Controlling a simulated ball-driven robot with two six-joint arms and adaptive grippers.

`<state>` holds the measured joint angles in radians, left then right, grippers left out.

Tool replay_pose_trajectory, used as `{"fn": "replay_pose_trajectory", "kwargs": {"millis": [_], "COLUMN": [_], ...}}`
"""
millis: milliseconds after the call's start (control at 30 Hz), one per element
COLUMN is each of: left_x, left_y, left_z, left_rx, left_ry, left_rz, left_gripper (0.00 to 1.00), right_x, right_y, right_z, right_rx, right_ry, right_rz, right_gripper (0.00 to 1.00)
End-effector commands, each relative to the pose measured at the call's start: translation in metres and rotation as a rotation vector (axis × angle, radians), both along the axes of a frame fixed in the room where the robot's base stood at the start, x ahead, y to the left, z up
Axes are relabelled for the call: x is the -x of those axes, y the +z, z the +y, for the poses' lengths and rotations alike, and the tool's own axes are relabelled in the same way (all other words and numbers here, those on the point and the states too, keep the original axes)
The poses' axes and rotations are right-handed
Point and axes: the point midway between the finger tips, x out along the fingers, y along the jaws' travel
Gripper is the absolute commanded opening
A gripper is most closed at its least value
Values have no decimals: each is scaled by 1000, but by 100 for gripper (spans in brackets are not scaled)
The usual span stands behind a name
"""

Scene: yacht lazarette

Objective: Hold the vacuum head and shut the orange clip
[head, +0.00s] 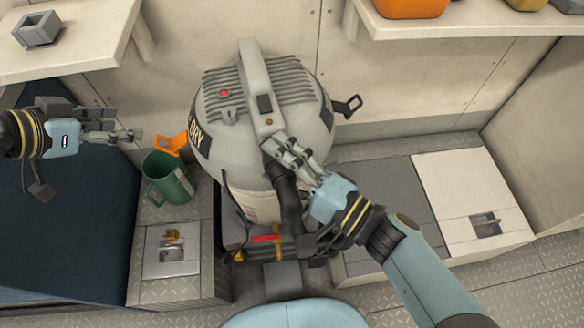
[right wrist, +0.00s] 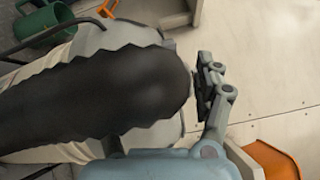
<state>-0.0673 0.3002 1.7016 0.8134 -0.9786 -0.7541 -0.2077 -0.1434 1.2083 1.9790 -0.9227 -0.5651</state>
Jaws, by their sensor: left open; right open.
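The grey vacuum head (head: 222,105) with a ribbed top and a long handle sits on the vacuum's body. The orange clip (head: 170,144) sticks out from its left side, swung away from the head; its tip also shows in the right wrist view (right wrist: 107,8). A black clip (head: 348,106) sticks out on the right side. My left gripper (head: 130,124) is open and empty, left of the orange clip and apart from it. My right gripper (head: 275,147) is open at the handle's near end, above a black hose (head: 287,195) that fills much of the right wrist view; contact is unclear.
A green mug (head: 168,178) stands just below the orange clip on a metal-topped locker (head: 150,290) with a latch. A dark blue cushion (head: 75,225) lies left. Shelves (head: 470,22) overhang at upper left and upper right. A grey and white bench (head: 440,180) is clear at right.

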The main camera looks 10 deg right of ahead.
Motion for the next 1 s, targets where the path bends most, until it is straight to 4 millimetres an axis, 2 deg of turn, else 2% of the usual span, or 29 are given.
{"fn": "replay_pose_trajectory", "kwargs": {"millis": [233,767,1000], "left_x": [0,0,0], "left_y": [0,0,0], "left_z": [0,0,0], "left_rx": [0,0,0], "left_ry": [0,0,0], "left_rz": [0,0,0], "left_gripper": [58,58,58], "right_x": [0,0,0], "right_y": [0,0,-1], "right_z": [0,0,0], "right_rx": [0,1,1], "right_ry": [0,0,0], "right_rz": [0,1,2], "right_gripper": [68,0,0]}}
